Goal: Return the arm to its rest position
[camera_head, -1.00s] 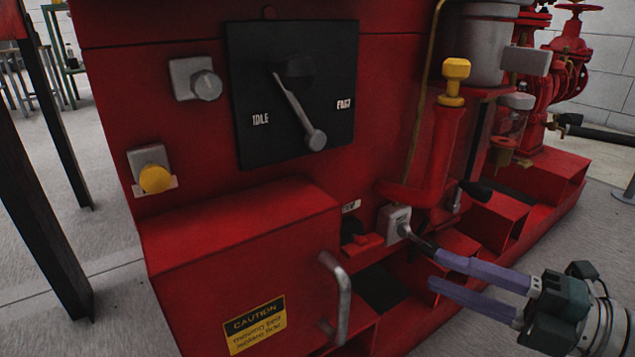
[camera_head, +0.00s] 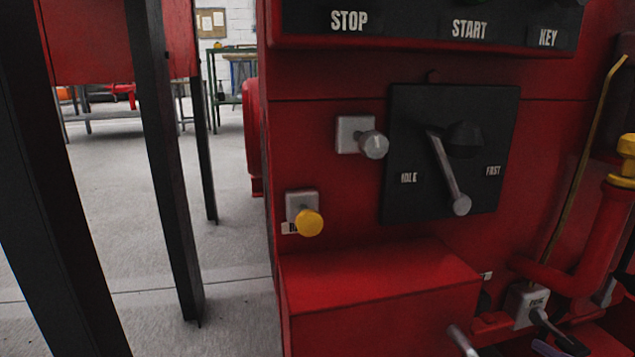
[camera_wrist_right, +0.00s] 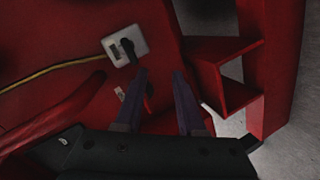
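My right gripper (camera_wrist_right: 160,76) is open in the right wrist view, with its two purple fingers apart and nothing seen between them. In the head view only a bit of purple finger shows at the bottom right edge. Just beyond the fingers is a white switch box (camera_wrist_right: 125,45) with a dark lever (camera_wrist_right: 128,52). The left fingertip appears close to the lever; I cannot tell whether they touch. The same switch box (camera_head: 526,304) is at the lower right of the head view. My left gripper is not in view.
The red pump panel (camera_head: 330,80) carries a black dial plate (camera_head: 408,130) with a silver lever (camera_head: 447,175), a grey knob (camera_head: 374,145) and a yellow button (camera_head: 309,223). A metal handle (camera_head: 462,340) is below. Dark posts (camera_head: 170,180) stand left, with open floor (camera_head: 235,300) between.

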